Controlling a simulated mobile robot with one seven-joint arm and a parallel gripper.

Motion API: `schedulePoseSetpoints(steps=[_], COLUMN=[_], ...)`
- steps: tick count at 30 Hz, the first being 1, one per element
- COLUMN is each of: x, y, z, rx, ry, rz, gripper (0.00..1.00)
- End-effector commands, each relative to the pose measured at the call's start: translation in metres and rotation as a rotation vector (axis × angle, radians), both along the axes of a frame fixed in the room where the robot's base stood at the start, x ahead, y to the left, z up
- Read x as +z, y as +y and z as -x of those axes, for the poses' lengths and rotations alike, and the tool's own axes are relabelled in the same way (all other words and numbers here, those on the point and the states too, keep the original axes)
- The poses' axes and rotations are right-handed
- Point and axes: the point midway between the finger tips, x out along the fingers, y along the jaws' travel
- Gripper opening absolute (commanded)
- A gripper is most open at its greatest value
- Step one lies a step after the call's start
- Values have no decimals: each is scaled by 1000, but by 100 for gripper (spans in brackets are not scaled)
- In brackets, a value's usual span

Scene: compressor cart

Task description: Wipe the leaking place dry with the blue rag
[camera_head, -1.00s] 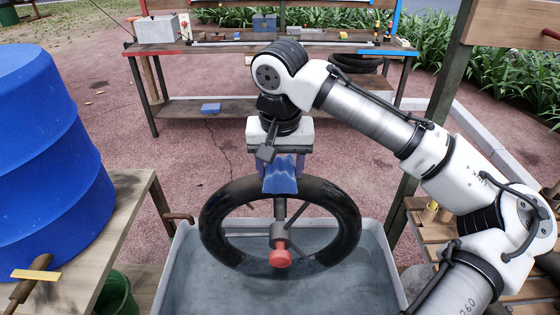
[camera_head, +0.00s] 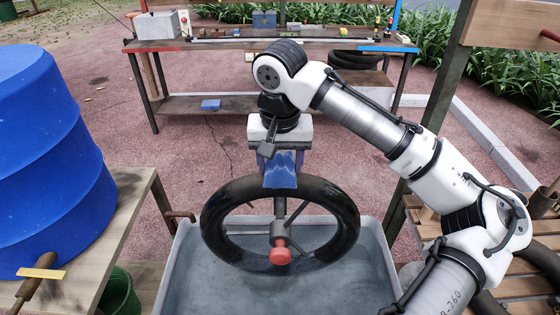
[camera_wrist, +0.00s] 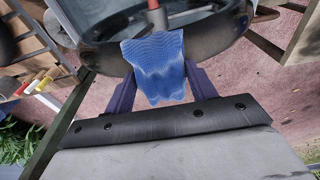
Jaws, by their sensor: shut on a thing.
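The blue rag (camera_head: 281,168) hangs from my gripper (camera_head: 281,158), which is shut on it. The rag's lower edge is at the top of the black tyre (camera_head: 222,255); in the wrist view the rag (camera_wrist: 155,68) overlaps the tyre (camera_wrist: 105,55) between my two fingers (camera_wrist: 160,90). I cannot tell whether it presses on the rubber. The tyre stands upright on a hub with a red knob (camera_head: 281,255), its lower part in the grey water tub (camera_head: 385,262). No leaking place can be made out; the rag hides part of the tyre's top.
A blue barrel (camera_head: 45,165) stands on a wooden bench (camera_head: 125,225) at left, with a green bucket (camera_head: 121,292) below. Behind is a workbench (camera_head: 225,46) with several tools and a grey block (camera_head: 157,24). Wooden slats (camera_head: 535,235) lie at right.

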Motion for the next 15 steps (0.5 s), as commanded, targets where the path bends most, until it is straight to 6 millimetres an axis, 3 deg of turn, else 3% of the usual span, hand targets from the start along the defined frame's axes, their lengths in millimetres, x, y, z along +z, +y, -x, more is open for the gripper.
schedulePoseSetpoints(steps=[15], x=[0], y=[0], z=[-14], rx=[0], ry=[1], rz=[-1], gripper=[38])
